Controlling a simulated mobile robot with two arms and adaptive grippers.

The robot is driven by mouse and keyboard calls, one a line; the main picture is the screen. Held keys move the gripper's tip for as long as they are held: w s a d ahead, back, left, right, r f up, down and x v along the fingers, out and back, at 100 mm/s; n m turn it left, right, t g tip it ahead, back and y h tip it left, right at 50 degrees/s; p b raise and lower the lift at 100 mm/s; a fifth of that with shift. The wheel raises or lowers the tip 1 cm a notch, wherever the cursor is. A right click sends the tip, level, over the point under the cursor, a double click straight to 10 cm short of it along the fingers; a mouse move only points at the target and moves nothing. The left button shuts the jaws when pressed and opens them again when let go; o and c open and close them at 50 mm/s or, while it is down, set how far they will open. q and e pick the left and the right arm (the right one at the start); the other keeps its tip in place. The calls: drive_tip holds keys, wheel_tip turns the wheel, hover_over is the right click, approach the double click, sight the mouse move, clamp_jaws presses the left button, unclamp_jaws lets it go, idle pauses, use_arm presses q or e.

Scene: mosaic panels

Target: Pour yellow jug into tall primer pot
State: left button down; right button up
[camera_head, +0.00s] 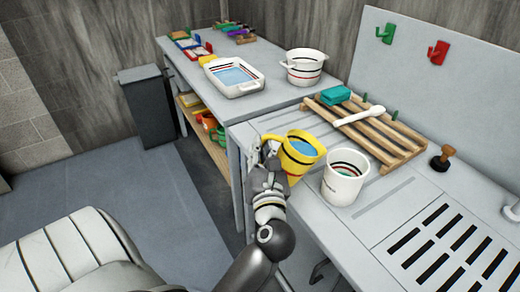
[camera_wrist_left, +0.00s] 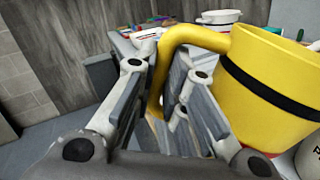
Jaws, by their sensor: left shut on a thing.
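The yellow jug (camera_head: 304,150) has a black band and blue liquid inside. It is roughly upright over the counter's front edge; I cannot tell whether it touches the counter. My left gripper (camera_head: 266,160) is shut on its handle from the left. In the left wrist view the jug (camera_wrist_left: 270,85) fills the right side, and its handle (camera_wrist_left: 190,36) runs down between my left fingers (camera_wrist_left: 162,95). A tall white pot (camera_head: 343,184) with dark, red and green bands stands upright on the counter, right of the jug and apart from it. My right gripper is not in view.
A wooden slatted rack (camera_head: 389,143) with a white spoon (camera_head: 361,116) and teal block (camera_head: 335,94) lies behind the pot. A wide white pot (camera_head: 304,70) and white tray (camera_head: 249,88) stand further back. A drain grate (camera_head: 440,240) is at right.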

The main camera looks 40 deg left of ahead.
sight(275, 137)
use_arm(q)
drive_tip(key=shift+w+d+r+m+t+p, duration=0.15)
drive_tip(key=shift+w+d+r+m+p, duration=0.15)
drive_tip(key=shift+d+r+m+p, duration=0.3)
drive_tip(key=shift+w+d+r+m+t+p, duration=0.2)
drive_tip(key=shift+w+d+r+m+p, duration=0.15)
drive_tip(key=shift+r+m+p, duration=0.35)
drive_tip(key=shift+w+d+r+m+t+p, duration=0.15)
drive_tip(key=shift+w+d+r+m+p, duration=0.2)
drive_tip(key=shift+r+p, duration=0.45)
idle(2.4)
drive_tip(key=shift+w+d+r+m+p, duration=0.15)
drive_tip(key=shift+d+r+m+p, duration=0.1)
drive_tip(key=shift+r+m+p, duration=0.35)
drive_tip(key=shift+w+d+r+m+p, duration=0.25)
drive_tip(key=shift+r+m+p, duration=0.25)
drive_tip(key=shift+p, duration=0.25)
drive_tip(key=shift+w+d+r+m+p, duration=0.1)
drive_tip(key=shift+d+r+m+p, duration=0.2)
drive_tip(key=shift+r+m+p, duration=0.25)
idle(1.6)
